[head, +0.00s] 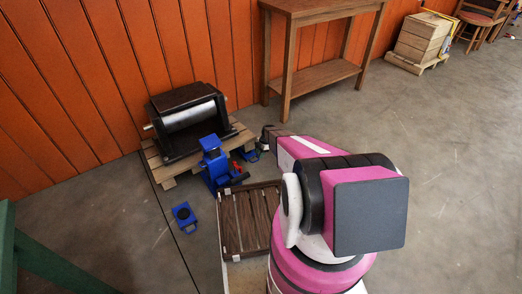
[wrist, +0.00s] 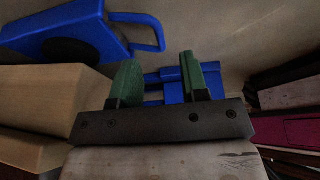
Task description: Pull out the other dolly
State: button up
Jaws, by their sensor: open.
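One blue dolly (head: 184,216) with a dark round pad lies on the floor left of the blue jack (head: 214,165). At the pallet's right end, a blue handle (head: 254,154) shows beside my gripper (head: 268,138); most of what it belongs to is hidden. In the wrist view, a blue body with a dark round pad (wrist: 65,48) and a loop handle lies at upper left. My gripper (wrist: 162,80) has its green fingers apart. Another blue piece (wrist: 153,87) shows between and behind the fingers; I cannot tell whether they touch it.
A black press with a steel roller (head: 190,115) stands on a wooden pallet (head: 243,134) against the orange wall. A slatted wooden piece (head: 248,222) lies close to my body. A wooden table (head: 325,75) stands behind. Open concrete floor (head: 450,160) is on the right.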

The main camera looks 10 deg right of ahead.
aim_at(250, 154)
jog(key=x, duration=0.5)
jog(key=shift+s+a+f, duration=0.1)
jog(key=shift+a+f, duration=0.05)
jog(key=shift+f, duration=0.2)
grip_shut()
dwell(1.1)
